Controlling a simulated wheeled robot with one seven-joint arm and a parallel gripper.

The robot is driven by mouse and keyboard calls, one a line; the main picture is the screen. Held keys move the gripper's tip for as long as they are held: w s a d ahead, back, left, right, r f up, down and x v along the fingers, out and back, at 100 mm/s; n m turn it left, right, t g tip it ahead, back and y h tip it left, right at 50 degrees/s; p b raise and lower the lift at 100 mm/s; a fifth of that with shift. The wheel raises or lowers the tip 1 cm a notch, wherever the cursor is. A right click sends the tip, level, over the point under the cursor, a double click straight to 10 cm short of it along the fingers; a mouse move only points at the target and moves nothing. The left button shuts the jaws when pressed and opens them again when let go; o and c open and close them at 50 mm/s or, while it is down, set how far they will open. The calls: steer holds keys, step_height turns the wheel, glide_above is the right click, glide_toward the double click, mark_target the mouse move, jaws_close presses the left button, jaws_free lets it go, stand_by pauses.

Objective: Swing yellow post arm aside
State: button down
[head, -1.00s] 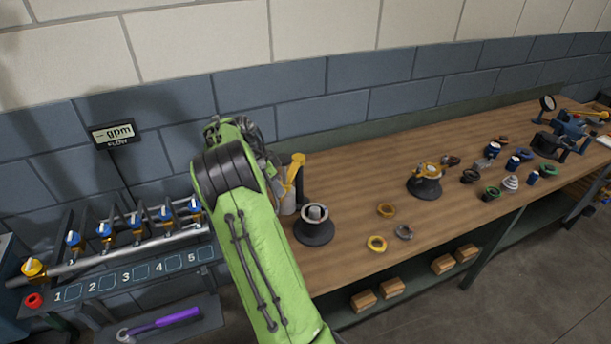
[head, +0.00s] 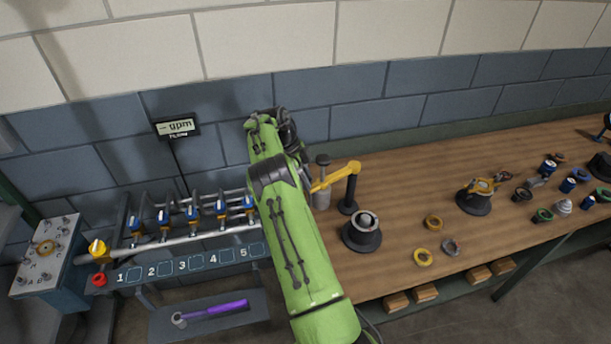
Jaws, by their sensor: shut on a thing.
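The yellow post arm (head: 337,175) sits on top of an upright black post (head: 349,193) at the back of the bench. It reaches left from the post towards my gripper (head: 305,177). My green forearm hides most of the gripper and its fingertips. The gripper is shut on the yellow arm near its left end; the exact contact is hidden. A grey cylinder with a dark top (head: 322,195) shows by the arm's left part. The dark round casing base (head: 362,236) with a pale ring on top stands in front of the post, clear of the yellow arm.
A second dark base (head: 474,200) stands farther right, with several small parts beyond. A numbered valve rack (head: 190,265) is at the left. The wall is close behind.

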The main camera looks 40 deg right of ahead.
steer(key=shift+w+r, duration=0.1)
steer(key=shift+r, duration=0.05)
steer(key=c, duration=1)
jaws_free()
step_height(320, 180, up, 10)
steer(key=shift+f, duration=0.1)
